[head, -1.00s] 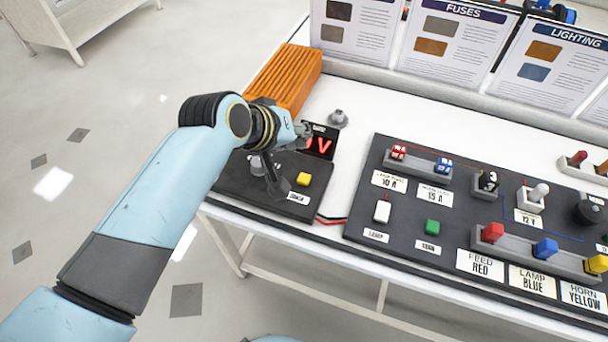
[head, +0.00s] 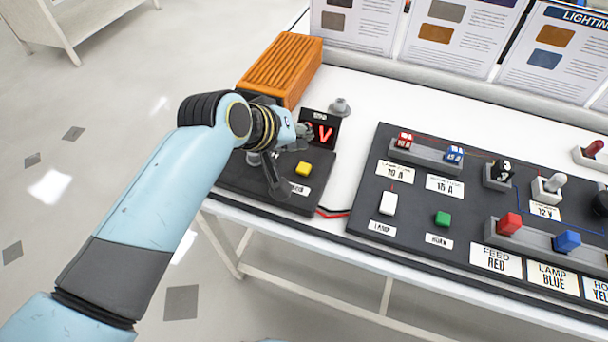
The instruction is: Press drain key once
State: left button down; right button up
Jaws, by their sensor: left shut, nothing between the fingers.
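My left gripper (head: 278,190) is shut and empty, pointing down over the panel just left of and in front of the yellow key. It appears apart from the key; its exact height above the panel is hard to tell. A small dark display (head: 322,128) with a red "V" stands behind the key, partly hidden by my wrist. My right gripper is out of view.
An orange ribbed box (head: 282,68) stands behind the panel, close to my wrist. A grey knob-like post (head: 339,107) is right of it. A larger black board (head: 410,232) with fuses, switches and coloured keys lies to the right. Red and black wires (head: 333,212) run between them.

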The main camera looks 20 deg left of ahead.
aim_at(301, 166)
pick_arm(q)
notch_tip(301, 166, down, 3)
jog(key=shift+r+b, duration=0.1)
jog(key=shift+b, duration=0.75)
jog(key=shift+f+b, duration=0.35)
jog(key=shift+f, duration=0.35)
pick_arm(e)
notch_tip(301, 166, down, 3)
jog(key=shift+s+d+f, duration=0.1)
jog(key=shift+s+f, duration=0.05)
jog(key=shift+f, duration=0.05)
pick_arm(q)
jog(key=shift+f, duration=0.1)
jog(key=shift+f, duration=0.3)
jog(key=shift+f, duration=0.5)
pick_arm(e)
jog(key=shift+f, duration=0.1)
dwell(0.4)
pick_arm(q)
jog(key=shift+r+p, duration=0.9)
jog(key=shift+p, duration=0.15)
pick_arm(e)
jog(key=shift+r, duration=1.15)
